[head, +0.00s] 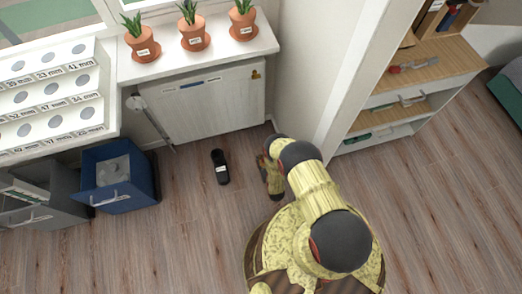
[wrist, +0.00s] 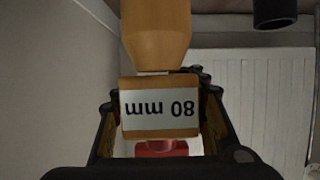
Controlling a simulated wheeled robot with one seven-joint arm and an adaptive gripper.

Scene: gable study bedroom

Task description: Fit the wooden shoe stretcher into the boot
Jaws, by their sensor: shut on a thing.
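The wooden shoe stretcher shows in the wrist view as a rounded tan wooden piece (wrist: 156,35) above a block labelled "80 mm" (wrist: 160,108), upside down. My gripper (wrist: 158,105) is shut on the labelled block, with a finger on each side. A red part shows below the block. In the head view my gripper (head: 266,172) is low over the floor, right of the boot, and what it holds is hard to make out there. The black boot (head: 221,168) stands on the floor with a white label, apart from my gripper. A dark round thing at the wrist view's top right may be the boot.
A white radiator (head: 210,102) stands behind the boot under a sill with potted plants (head: 194,36). A blue drawer (head: 120,180) stands open at the left. A shelf unit (head: 405,90) is at the right. The floor around the boot is clear.

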